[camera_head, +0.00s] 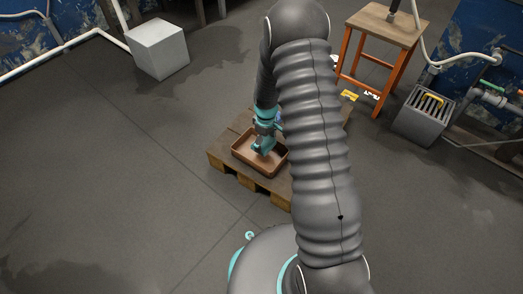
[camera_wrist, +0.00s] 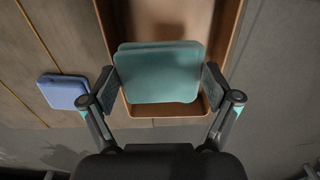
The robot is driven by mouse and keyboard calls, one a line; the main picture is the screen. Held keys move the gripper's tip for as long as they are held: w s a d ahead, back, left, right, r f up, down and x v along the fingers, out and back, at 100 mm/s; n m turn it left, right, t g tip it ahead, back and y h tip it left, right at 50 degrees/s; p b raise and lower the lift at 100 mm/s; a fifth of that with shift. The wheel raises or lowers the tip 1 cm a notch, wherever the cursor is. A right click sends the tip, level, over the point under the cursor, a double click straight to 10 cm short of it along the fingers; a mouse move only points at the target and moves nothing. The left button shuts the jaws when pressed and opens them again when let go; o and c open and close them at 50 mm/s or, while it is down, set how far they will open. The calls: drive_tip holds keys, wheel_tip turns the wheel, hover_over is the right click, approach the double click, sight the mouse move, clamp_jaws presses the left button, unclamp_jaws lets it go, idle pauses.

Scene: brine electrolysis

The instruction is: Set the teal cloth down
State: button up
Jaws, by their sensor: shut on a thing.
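The teal cloth (camera_wrist: 158,75) is a flat folded square, held between the two fingers of my gripper (camera_wrist: 161,85) in the wrist view. It is over the brown tray (camera_wrist: 235,25), covering part of its near end; I cannot tell whether it touches the tray floor. In the head view my gripper (camera_head: 263,146) points down into the tray (camera_head: 240,157), which stands on a wooden pallet (camera_head: 228,170). A teal patch shows at the fingers there, too small to separate cloth from gripper. My arm hides the pallet's right part.
A blue folded cloth (camera_wrist: 63,92) lies on the pallet boards left of the tray in the wrist view. A white-grey block (camera_head: 158,50), an orange-legged stool (camera_head: 385,28) and a grey crate (camera_head: 424,115) stand around. The floor left of the pallet is clear.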

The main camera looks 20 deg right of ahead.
drive_tip(key=shift+a+f, duration=0.4)
drive_tip(key=shift+a, duration=0.3)
drive_tip(key=shift+f, duration=0.25)
drive_tip(key=shift+f+b, duration=0.35)
drive_tip(key=shift+f, duration=1.4)
drive_tip(key=shift+f, duration=0.2)
drive_tip(key=o, duration=0.8)
drive_tip(key=shift+c, duration=0.2)
drive_tip(key=shift+r, duration=0.1)
